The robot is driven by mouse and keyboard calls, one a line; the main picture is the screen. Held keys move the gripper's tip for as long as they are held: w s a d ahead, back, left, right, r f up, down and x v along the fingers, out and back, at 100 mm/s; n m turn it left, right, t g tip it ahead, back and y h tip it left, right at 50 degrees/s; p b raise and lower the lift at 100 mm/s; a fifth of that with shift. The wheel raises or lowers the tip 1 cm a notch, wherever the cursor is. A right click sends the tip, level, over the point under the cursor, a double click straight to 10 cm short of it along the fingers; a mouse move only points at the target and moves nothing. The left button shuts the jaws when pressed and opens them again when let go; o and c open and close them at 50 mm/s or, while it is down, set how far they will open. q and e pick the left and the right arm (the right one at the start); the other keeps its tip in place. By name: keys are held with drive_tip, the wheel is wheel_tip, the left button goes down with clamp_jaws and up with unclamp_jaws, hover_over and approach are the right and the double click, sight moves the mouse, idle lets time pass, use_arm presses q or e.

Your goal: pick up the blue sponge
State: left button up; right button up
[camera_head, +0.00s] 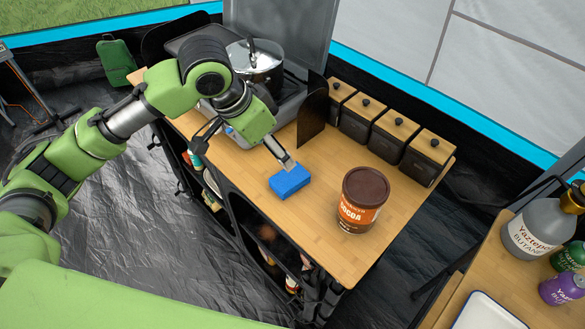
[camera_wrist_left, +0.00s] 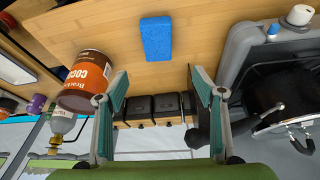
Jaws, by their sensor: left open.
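The blue sponge (camera_head: 289,181) lies flat on the wooden table, left of the cocoa can. My left gripper (camera_head: 288,165) is just above and behind the sponge in the head view, and its fingertips partly overlap the sponge's far edge there. In the left wrist view the sponge (camera_wrist_left: 156,39) is near the top middle, on bare wood, apart from the fingers. There the left gripper (camera_wrist_left: 160,88) is open, with its two fingers wide apart and nothing between them. My right gripper is not in view.
A brown and orange cocoa can (camera_head: 363,200) stands right of the sponge. Several dark canisters (camera_head: 387,132) with wooden lids line the back edge. A stove with a steel pot (camera_head: 258,68) and a dark side panel (camera_head: 313,113) is behind. The table (camera_head: 312,238) is clear in front.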

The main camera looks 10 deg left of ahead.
use_arm(q)
approach(291, 176)
drive_tip(key=shift+w+d+f, duration=0.2)
drive_tip(key=shift+f, duration=0.15)
drive_tip(key=shift+x, duration=1.05)
drive_tip(key=shift+p+x, duration=0.55)
drive_tip(key=shift+x, duration=0.5)
drive_tip(key=x, duration=0.2)
drive_tip(key=shift+f, duration=0.3)
drive_tip(key=shift+w+d+f, duration=0.15)
drive_tip(key=shift+w+f, duration=0.15)
drive_tip(key=shift+f, duration=0.15)
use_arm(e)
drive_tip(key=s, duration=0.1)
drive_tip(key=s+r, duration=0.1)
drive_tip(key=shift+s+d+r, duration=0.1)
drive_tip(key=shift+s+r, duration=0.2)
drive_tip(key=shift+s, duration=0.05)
use_arm(q)
drive_tip(key=shift+f+p, duration=0.2)
drive_tip(key=shift+p, duration=0.45)
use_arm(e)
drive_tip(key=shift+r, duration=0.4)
